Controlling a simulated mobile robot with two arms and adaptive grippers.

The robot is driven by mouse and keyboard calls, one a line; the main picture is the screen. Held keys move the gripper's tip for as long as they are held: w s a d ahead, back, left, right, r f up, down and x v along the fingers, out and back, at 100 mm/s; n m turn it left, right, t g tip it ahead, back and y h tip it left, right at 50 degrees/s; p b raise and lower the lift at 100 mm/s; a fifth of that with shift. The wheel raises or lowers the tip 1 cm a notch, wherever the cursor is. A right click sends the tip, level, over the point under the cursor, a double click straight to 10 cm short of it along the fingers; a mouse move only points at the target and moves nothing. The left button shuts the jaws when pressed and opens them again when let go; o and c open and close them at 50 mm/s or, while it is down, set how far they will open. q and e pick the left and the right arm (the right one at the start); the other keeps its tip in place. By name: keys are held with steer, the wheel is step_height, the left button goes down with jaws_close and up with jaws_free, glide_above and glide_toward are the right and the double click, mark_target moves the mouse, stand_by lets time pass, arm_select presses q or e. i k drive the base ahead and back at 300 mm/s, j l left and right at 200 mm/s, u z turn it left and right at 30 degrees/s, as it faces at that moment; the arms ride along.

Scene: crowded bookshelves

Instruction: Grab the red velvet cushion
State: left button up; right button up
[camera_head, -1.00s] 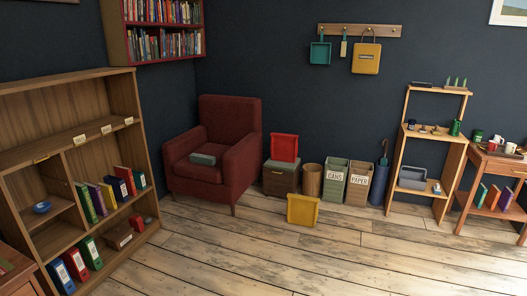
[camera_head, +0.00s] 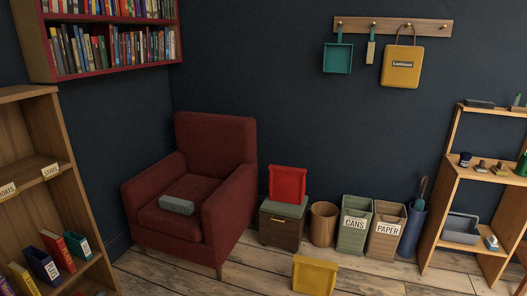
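A bright red, squarish thing (camera_head: 287,184) stands on a small dark cabinet with a grey-green top (camera_head: 281,224), right of the armchair. It has a rim-like upper edge, and I cannot tell whether it is a cushion or a bin. A dark red armchair (camera_head: 216,140) stands in the corner. On its seat lies a grey-green box-like block (camera_head: 177,205). I see no other loose thing that looks clearly like a red cushion. Neither of my grippers is in view.
A yellow bin-like thing (camera_head: 315,276) stands on the floor in front. A round brown basket (camera_head: 323,224), CANS bin (camera_head: 353,225), PAPER bin (camera_head: 385,232) and blue umbrella stand (camera_head: 411,232) line the wall. Wooden shelves (camera_head: 62,190) flank the left. Floor shows in front of the armchair.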

mark_target(285, 184)
steer(key=i+z, duration=0.2)
steer(key=i, duration=0.25)
steer(key=i+j+z, duration=0.15)
steer(key=i, duration=0.3)
steer(key=i+j+z, duration=0.2)
steer(key=i, duration=0.25)
steer(key=i+j+z, duration=0.15)
steer(key=i, duration=0.3)
steer(key=j, duration=0.1)
